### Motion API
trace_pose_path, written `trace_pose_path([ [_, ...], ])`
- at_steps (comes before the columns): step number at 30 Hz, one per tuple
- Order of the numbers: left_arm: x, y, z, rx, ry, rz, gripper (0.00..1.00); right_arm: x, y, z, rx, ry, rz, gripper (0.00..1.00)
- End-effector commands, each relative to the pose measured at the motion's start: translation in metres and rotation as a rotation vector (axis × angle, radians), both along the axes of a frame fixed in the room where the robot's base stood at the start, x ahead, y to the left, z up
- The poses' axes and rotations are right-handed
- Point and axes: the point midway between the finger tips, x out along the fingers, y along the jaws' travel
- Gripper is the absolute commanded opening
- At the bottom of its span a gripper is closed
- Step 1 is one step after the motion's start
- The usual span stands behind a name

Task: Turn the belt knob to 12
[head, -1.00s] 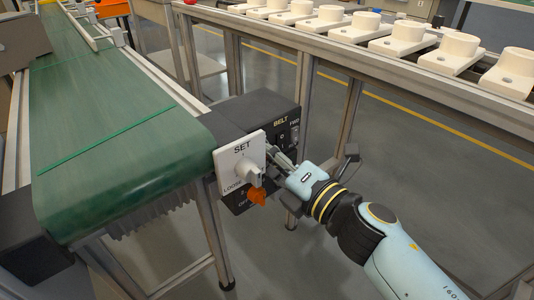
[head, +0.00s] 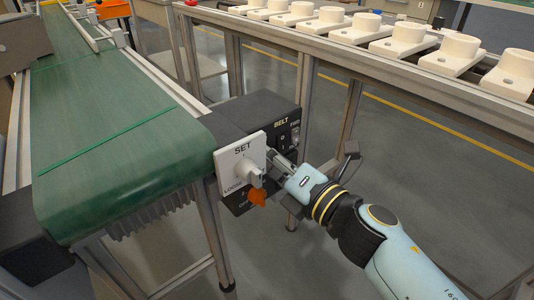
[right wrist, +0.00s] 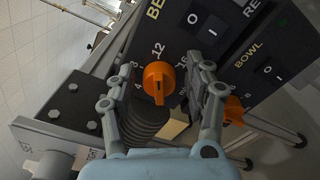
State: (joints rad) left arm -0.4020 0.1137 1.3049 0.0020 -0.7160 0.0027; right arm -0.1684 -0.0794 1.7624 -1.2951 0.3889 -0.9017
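The belt knob (right wrist: 158,78) is orange and sits on the dark control box (head: 262,106) under the lettering BELT. In the right wrist view numbers ring it, with 12 above it and 16 to its upper right. A dark slot shows on its lower half; I cannot tell which number it reads. My right gripper (right wrist: 164,72) is open, one finger on each side of the knob, with gaps showing. In the head view my right gripper (head: 277,160) is at the box face and hides the knob there. My left gripper is not in view.
A white SET/LOOSE plate (head: 229,160) with a white knob stands left of my gripper, with an orange knob (head: 257,198) below it. Another orange knob (right wrist: 233,109) is beside my right finger. The green conveyor (head: 110,130) lies left; a rail with white parts (head: 410,39) is behind.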

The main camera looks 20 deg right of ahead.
Motion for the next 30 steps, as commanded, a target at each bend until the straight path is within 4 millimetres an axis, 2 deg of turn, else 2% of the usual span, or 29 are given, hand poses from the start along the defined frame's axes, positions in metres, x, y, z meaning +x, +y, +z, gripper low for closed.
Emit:
trace_pose_path([
  [7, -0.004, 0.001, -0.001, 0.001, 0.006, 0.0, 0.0, 0.0, 0.0, 0.001, 0.0, -0.001, 0.0, 0.55],
  [11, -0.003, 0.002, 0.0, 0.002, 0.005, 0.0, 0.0, -0.008, -0.003, 0.001, 0.0, -0.002, 0.0, 0.55],
  [24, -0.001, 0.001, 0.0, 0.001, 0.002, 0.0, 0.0, -0.093, -0.034, 0.0, 0.0, 0.002, 0.001, 0.55],
  [30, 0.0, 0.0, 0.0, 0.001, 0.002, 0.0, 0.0, -0.111, -0.04, 0.001, -0.001, -0.001, 0.001, 0.55],
])
